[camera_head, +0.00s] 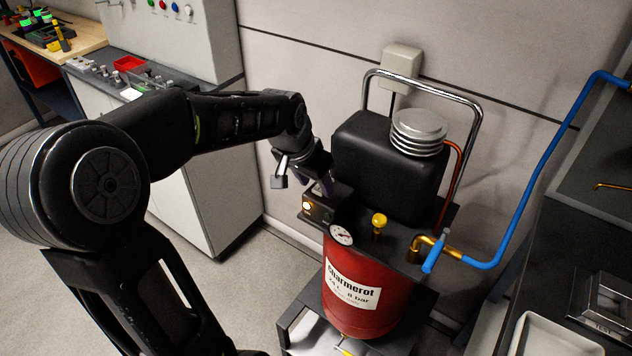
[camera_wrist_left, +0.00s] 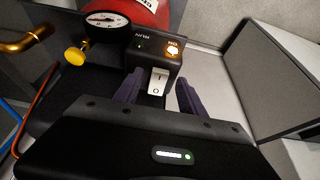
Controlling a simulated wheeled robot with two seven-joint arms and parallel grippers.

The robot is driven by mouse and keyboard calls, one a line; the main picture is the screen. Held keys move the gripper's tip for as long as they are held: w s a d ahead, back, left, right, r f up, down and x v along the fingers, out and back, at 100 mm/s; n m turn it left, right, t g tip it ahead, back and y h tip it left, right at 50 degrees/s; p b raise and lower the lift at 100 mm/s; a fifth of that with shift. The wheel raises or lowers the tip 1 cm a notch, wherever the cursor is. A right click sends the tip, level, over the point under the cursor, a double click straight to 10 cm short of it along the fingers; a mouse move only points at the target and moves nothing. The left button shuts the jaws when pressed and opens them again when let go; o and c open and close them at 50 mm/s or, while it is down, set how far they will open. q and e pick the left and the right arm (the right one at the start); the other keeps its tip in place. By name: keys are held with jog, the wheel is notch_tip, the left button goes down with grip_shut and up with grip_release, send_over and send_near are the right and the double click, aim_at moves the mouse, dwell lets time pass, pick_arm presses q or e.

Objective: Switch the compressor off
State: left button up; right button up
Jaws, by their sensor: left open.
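The compressor has a red tank (camera_head: 352,318) marked "Charmerot" and a black motor housing (camera_head: 378,170) above it. Its small black switch box (camera_head: 322,213) has a lit amber lamp (camera_head: 307,205), which also glows in the left wrist view (camera_wrist_left: 173,49). A white rocker switch (camera_wrist_left: 158,78) with a "0" mark is on the box below the lamp. My left gripper (camera_head: 322,186) is open at the box. In the left wrist view its two dark purple fingers (camera_wrist_left: 160,93) stand on either side of the switch, with nothing held. Whether they touch the box cannot be told. My right gripper is not seen.
A pressure gauge (camera_head: 341,235) and a yellow knob (camera_head: 379,220) are close beside the box. A chrome handle (camera_head: 425,77) arches over the motor. A blue pipe (camera_head: 523,205) runs at the right. A grey cabinet (camera_head: 222,185) stands left.

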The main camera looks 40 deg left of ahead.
pick_arm(q)
jog(key=shift+w+f, duration=0.2)
jog(key=shift+f, duration=0.25)
jog(key=shift+c, duration=0.2)
grip_shut()
